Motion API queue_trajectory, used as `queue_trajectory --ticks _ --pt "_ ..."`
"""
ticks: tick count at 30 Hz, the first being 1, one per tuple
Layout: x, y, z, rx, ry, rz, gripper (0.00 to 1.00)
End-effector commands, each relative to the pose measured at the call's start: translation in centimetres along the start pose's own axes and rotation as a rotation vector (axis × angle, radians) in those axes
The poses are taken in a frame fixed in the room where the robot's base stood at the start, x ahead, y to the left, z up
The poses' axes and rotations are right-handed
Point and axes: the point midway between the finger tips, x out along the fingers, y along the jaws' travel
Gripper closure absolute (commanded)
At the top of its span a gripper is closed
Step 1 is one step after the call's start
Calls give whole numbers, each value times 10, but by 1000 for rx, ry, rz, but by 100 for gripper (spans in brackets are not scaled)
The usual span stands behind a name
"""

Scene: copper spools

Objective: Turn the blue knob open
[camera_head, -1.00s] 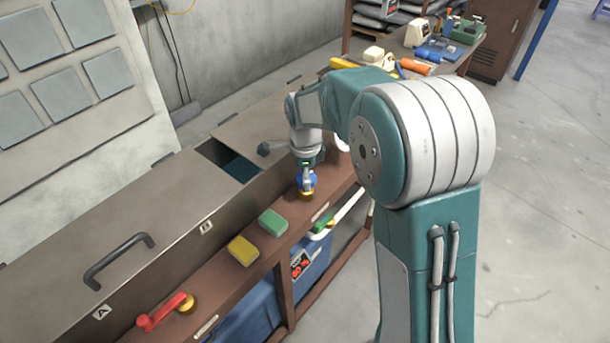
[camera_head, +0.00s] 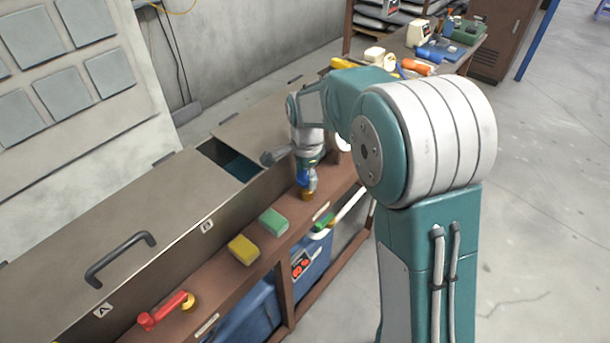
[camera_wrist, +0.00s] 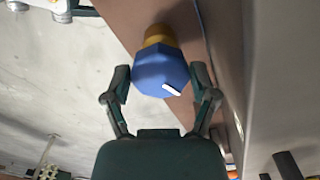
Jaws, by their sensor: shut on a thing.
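The blue knob (camera_wrist: 160,72) is many-sided with a white mark on its face, and it sits on a yellow-orange base (camera_wrist: 158,34) on the brown ledge. My gripper (camera_wrist: 162,78) has one finger on each side of the knob and is shut on it. In the head view the knob (camera_head: 304,176) shows as a small blue patch just under my gripper (camera_head: 307,180), partly hidden by it. The yellow base is visible below the knob there. The white mark on the face lies slanted in the wrist view.
Grey lidded bins stand behind, one lid (camera_head: 85,255) with a black handle. A blue container (camera_head: 318,262) sits below the ledge.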

Motion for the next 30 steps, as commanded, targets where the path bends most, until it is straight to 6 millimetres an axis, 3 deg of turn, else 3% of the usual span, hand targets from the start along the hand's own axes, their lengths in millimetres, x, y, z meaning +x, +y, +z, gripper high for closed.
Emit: queue_trajectory --ticks 30 --pt "1 -2 -1 -964 6 -3 73"
